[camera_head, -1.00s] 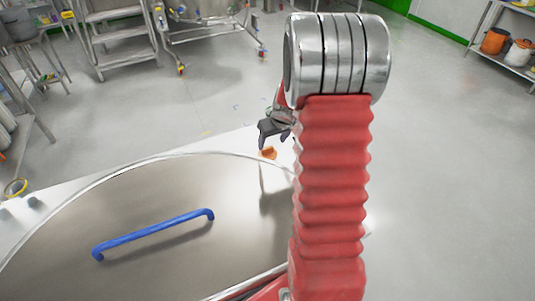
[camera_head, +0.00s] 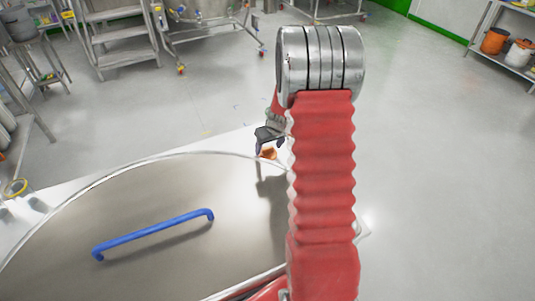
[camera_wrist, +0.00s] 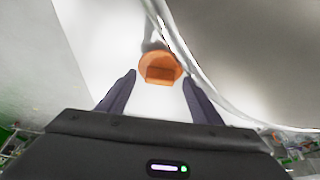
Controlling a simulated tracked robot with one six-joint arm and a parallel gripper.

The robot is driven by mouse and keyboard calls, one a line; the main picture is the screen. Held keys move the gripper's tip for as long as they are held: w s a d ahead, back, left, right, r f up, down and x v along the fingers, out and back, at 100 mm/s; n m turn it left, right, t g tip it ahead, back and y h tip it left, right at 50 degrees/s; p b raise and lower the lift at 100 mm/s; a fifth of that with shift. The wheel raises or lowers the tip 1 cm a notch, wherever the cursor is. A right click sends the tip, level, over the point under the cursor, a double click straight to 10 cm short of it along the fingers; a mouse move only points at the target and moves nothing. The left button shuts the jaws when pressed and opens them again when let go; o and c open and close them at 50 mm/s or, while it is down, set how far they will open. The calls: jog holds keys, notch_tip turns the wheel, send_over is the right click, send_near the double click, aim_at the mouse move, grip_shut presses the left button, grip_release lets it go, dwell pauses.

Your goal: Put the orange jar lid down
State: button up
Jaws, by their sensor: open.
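The orange jar lid (camera_wrist: 160,67) lies on the white surface close to the rim of the large round metal lid. In the wrist view it sits just beyond and between the tips of my gripper (camera_wrist: 158,80), whose two dark fingers are spread apart with nothing between them. In the head view the orange jar lid (camera_head: 268,153) shows small beside my gripper (camera_head: 266,142), partly hidden by the red arm. I cannot tell whether a finger touches it.
The large round metal lid (camera_head: 160,185) with a blue handle (camera_head: 150,235) fills the lower left. Steel steps (camera_head: 120,32) stand behind. A shelf (camera_head: 510,62) with orange and white containers stands at the right. The grey floor between is clear.

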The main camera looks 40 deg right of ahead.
aim_at(268, 149)
jog(key=shift+w+d+f, duration=0.1)
jog(key=shift+w+f, duration=0.15)
jog(key=shift+f, duration=0.45)
jog(key=shift+c, duration=0.2)
jog(key=c, duration=1.4)
jog(key=shift+r, duration=0.15)
notch_tip(268, 149, up, 10)
jog(key=shift+f, duration=0.1)
dwell(0.6)
